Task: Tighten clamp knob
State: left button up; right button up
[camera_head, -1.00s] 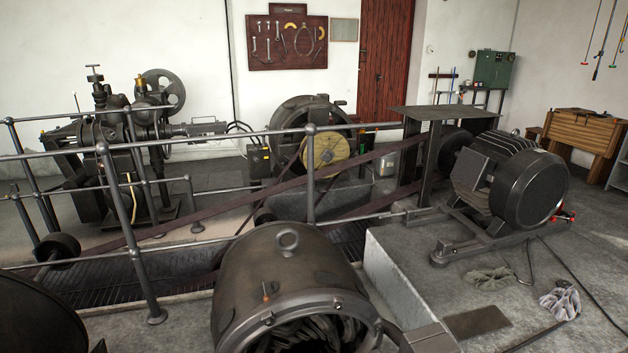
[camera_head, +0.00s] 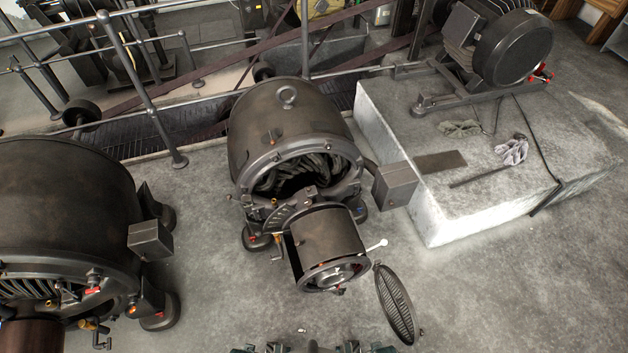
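A dark dynamo (camera_head: 290,118) with an open front and coils inside stands at the centre. A smaller cylinder (camera_head: 330,243) is fixed at its front. A lever with a pale round end (camera_head: 378,244) sticks out to the cylinder's right. A small handle with an orange part (camera_head: 277,243) is at its left. I cannot tell which part is the clamp knob. Dark jointed parts at the bottom edge look like my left gripper (camera_head: 260,349) and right gripper (camera_head: 370,348). They are mostly cut off, apart from the dynamo, and their opening is hidden.
A second, larger dynamo (camera_head: 65,205) with red and brass fittings stands at the left. A pale block (camera_head: 440,215) carries a motor (camera_head: 510,47) and gloves (camera_head: 512,150). Bare floor (camera_head: 220,290) lies between the dynamos.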

aim_at(308, 203)
jog(key=j+z, duration=0.15)
jog(key=z, duration=0.25)
jog(key=j+z, duration=0.15)
jog(key=z, duration=0.2)
jog(key=k+j+z, duration=0.35)
jog(key=k+j, duration=0.15)
jog(key=j, duration=0.35)
jog(key=k+j+z, duration=0.35)
jog(key=k+j, duration=0.75)
jog(key=j, duration=0.15)
